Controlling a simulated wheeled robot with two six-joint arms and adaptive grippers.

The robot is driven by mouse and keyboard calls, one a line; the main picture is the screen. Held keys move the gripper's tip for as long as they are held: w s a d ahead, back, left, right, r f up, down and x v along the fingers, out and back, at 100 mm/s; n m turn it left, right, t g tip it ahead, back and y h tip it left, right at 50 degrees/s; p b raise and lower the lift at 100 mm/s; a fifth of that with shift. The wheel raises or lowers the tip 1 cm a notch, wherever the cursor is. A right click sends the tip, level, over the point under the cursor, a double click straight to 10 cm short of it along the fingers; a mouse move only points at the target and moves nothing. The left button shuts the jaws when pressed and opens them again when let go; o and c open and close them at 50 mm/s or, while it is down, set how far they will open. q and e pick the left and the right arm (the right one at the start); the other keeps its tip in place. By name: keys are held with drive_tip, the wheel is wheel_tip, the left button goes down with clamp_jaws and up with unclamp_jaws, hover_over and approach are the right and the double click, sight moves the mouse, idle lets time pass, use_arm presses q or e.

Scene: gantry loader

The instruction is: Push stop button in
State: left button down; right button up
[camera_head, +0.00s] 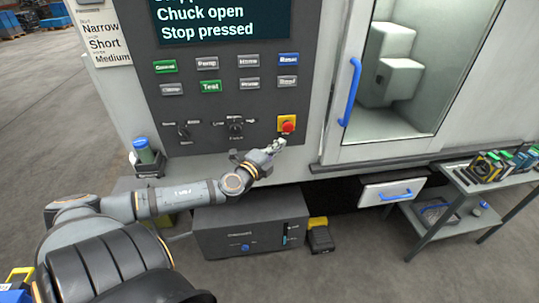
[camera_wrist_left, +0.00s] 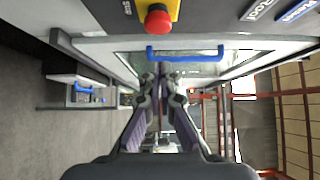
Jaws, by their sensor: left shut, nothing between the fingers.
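The stop button (camera_head: 288,124) is a red knob on a yellow plate at the lower right of the dark control panel (camera_head: 215,105). In the left wrist view the red stop button (camera_wrist_left: 158,19) shows at the top, above the fingertips. My left gripper (camera_head: 279,144) is shut and empty, just below and slightly left of the button. In the left wrist view my left gripper (camera_wrist_left: 160,78) points past the button toward the door side. I cannot tell whether it touches the panel. The screen (camera_head: 220,20) reads "Chuck open" and "Stop pressed". My right gripper is not in view.
A glass door with a blue handle (camera_head: 350,92) is right of the panel. Panel keys and two knobs sit left of the button. A blue-capped bottle (camera_head: 144,151) stands at lower left. A grey box (camera_head: 250,225), an open drawer (camera_head: 392,191) and a side table (camera_head: 465,185) are below.

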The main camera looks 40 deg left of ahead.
use_arm(q)
drive_tip(key=s+p, duration=0.2)
drive_tip(key=s, duration=0.1)
drive_tip(key=s+d+p, duration=0.1)
drive_tip(key=s, duration=0.1)
drive_tip(key=shift+s+r, duration=0.2)
drive_tip(key=shift+r, duration=0.05)
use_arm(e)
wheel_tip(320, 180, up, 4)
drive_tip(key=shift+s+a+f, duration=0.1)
use_arm(q)
drive_tip(key=shift+s+d+r, duration=0.1)
